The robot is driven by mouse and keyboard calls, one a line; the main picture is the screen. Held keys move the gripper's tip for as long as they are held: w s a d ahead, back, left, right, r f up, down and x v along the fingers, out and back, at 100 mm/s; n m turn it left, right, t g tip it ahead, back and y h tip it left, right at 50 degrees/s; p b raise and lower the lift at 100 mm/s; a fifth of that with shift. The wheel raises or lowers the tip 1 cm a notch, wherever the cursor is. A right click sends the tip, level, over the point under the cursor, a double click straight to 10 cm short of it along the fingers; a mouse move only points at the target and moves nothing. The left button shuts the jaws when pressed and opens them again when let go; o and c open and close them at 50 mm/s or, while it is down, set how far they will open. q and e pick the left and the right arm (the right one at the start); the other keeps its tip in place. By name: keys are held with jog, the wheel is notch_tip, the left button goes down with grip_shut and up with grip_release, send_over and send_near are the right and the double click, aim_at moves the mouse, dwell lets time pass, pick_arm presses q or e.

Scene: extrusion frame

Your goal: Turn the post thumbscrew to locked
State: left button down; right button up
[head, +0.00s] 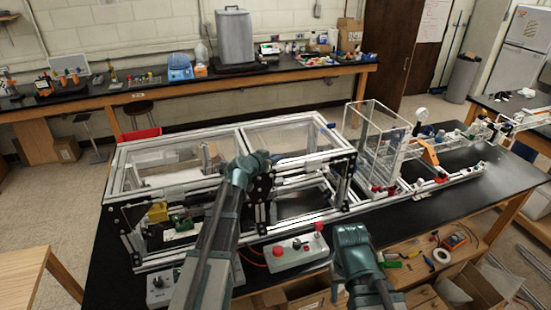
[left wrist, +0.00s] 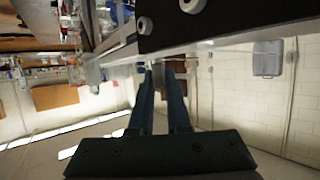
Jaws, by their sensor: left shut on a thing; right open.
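The extrusion frame (head: 345,154) is an aluminium structure with clear panels and black corner plates on the black bench. My left gripper (head: 262,160) is at the frame's middle post, near the top rail. In the left wrist view its two fingers (left wrist: 164,78) are shut on a small grey part, which looks like the post thumbscrew (left wrist: 163,72), just below a black bolted plate (left wrist: 190,22). The thumbscrew is mostly hidden by the fingers, and whether it is locked cannot be told. My right gripper (head: 337,285) is open, pointing down near the bench's front edge, apart from the frame.
A control box (head: 295,252) with red buttons stands in front of the frame. A clear-walled rig (head: 372,140) stands to its right. A lower wooden surface with a multimeter (head: 455,240) and tape lies at the front right. The bench farther right has some bare room.

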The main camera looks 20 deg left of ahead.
pick_arm(q)
jog(key=m+g+h, duration=0.1)
jog(key=m+h, duration=0.1)
jog(key=shift+a+m+h, duration=0.1)
jog(key=shift+m+h, duration=0.2)
jog(key=shift+m+g+h, duration=0.5)
jog(key=shift+s+f, duration=0.1)
jog(key=c, duration=0.9)
grip_release()
jog(key=shift+p+v, duration=2.7)
jog(key=shift+v, duration=4.15)
jog(key=shift+a, duration=0.1)
